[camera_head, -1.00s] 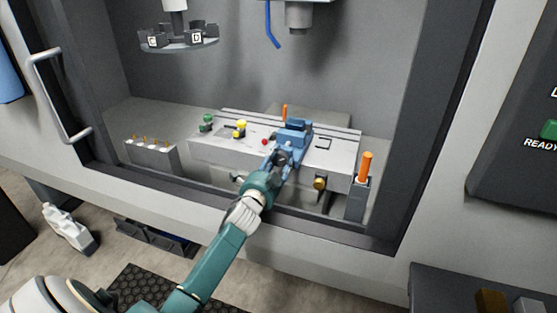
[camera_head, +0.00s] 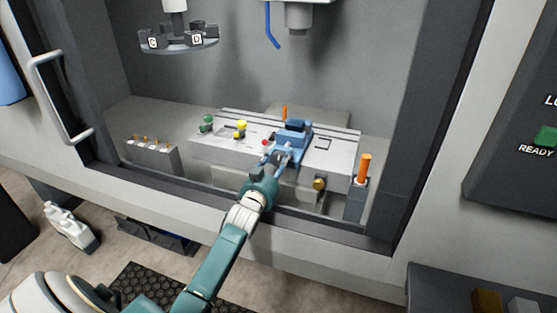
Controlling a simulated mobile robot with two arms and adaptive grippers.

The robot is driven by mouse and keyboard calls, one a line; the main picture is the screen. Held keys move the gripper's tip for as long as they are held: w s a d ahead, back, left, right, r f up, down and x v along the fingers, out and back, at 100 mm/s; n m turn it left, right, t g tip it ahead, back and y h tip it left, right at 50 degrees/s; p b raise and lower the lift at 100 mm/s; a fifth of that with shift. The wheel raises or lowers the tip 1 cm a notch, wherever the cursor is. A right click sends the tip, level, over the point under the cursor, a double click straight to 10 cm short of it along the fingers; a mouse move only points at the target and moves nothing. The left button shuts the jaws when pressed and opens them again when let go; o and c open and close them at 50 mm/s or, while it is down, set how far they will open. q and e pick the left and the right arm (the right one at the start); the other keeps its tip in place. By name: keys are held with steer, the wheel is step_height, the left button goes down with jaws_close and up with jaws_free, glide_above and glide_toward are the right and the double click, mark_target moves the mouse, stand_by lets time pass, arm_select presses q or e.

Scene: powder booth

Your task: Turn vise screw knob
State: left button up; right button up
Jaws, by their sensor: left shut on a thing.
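The blue vise (camera_head: 296,131) sits on the grey slotted table (camera_head: 215,151) inside the machine, with its front end toward me. My left gripper (camera_head: 279,157) reaches in from below and is shut on the vise screw knob at the front of the vise. The fingers cover the knob, so its shape and angle cannot be seen. A small red ball (camera_head: 264,142) shows just left of the fingers; I cannot tell whether it belongs to the knob. My right gripper is not in view.
A green knob (camera_head: 206,121) and a yellow knob (camera_head: 241,129) stand on the table's left. An orange cylinder (camera_head: 365,168) stands on a grey post at the right. The door frame's lower sill (camera_head: 330,228) lies below my forearm. A tool carousel (camera_head: 178,43) hangs above left.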

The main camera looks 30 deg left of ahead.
arm_select(q)
steer(key=shift+n, duration=0.8)
steer(key=o, duration=1.2)
steer(key=shift+s, duration=0.1)
steer(key=shift+s+d, duration=0.1)
steer(key=shift+s, duration=0.2)
steer(key=v, duration=1.1)
steer(key=shift+s, duration=0.1)
